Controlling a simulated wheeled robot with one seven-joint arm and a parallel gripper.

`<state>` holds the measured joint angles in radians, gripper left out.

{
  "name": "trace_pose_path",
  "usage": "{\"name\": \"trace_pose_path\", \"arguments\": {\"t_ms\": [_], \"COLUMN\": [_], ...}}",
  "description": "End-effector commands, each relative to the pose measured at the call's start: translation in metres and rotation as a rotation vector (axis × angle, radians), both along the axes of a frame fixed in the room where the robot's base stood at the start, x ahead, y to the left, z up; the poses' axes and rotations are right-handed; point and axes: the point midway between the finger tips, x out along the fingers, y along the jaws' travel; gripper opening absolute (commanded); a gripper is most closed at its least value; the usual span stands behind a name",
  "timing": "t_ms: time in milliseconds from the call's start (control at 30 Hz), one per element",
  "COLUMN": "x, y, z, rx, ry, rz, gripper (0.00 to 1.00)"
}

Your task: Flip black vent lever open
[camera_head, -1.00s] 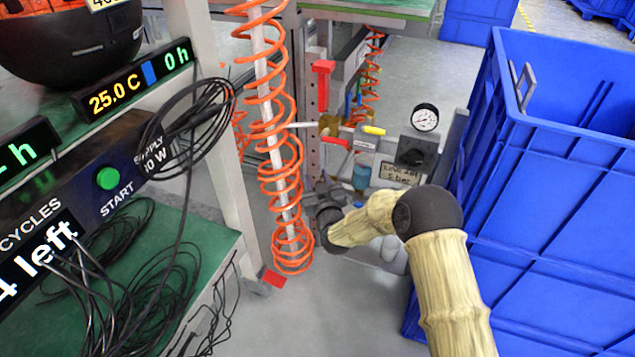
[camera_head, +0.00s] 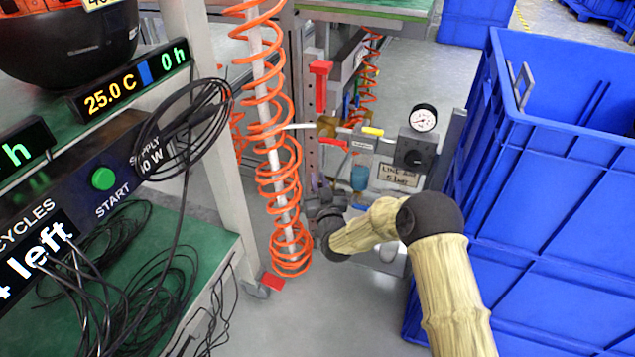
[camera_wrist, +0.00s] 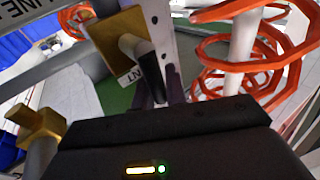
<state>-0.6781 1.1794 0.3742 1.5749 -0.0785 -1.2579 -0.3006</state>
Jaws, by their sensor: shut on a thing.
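The black vent lever (camera_wrist: 151,76) shows in the wrist view, running down from a brass valve body (camera_wrist: 118,36) to between my fingers. My gripper (camera_wrist: 158,92) is shut on the lever's lower end; the two dark fingers stand on either side of it. In the head view my gripper (camera_head: 318,190) is at the foot of the upright rail, beside the orange coil, and the lever is hidden or too small to make out there.
The orange coiled hose (camera_head: 275,150) hangs close left of my gripper. The gauge (camera_head: 423,118), dark regulator knob (camera_head: 412,150), red lever (camera_head: 334,144) and yellow lever (camera_head: 373,131) sit above. A large blue crate (camera_head: 560,200) stands close right of my arm.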

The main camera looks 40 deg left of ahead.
Motion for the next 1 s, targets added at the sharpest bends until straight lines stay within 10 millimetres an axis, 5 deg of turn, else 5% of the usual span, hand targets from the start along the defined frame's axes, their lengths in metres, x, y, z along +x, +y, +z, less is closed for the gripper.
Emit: {"name": "trace_pose_path", "arguments": {"t_ms": [100,133,233,667,1000], "x": [0.0,0.0,0.0,-0.005,-0.038], "y": [-0.001,-0.001,-0.001,-0.006,-0.045], "z": [-0.001,-0.001,-0.001,-0.001,-0.004], "rx": [-0.001,-0.001,-0.002,-0.004,-0.007], "ry": [0.001,0.001,0.001,0.002,0.004], "rz": [-0.001,-0.001,-0.001,0.0,0.001], "gripper": [0.0,0.17,0.35,0.35,0.35]}}
